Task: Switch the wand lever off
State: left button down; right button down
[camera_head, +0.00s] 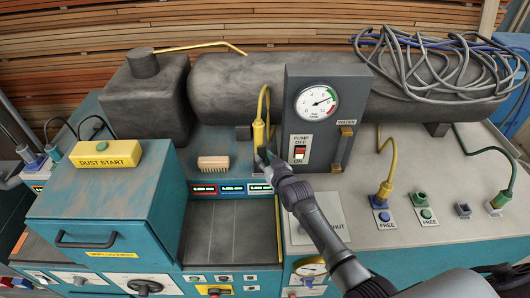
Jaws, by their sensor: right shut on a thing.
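The yellow wand (259,134) stands upright in front of the dark tank, with a yellow hose looping up from its top. My right gripper (266,158) is at the wand's lower right side, shut on what appears to be its lever. The lever itself is mostly hidden by the fingers, and its position cannot be told. My left gripper is not in view.
A grey gauge panel (327,125) with a pump switch (300,149) stands close right of the gripper. A wooden brush (213,163) and small lit displays (232,189) lie to the left. A teal box (105,205) stands further left. Cables (440,60) lie on the tank.

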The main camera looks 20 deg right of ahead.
jog(key=c, duration=0.8)
grip_release()
jog(key=shift+c, duration=0.2)
jog(key=v, duration=1.2)
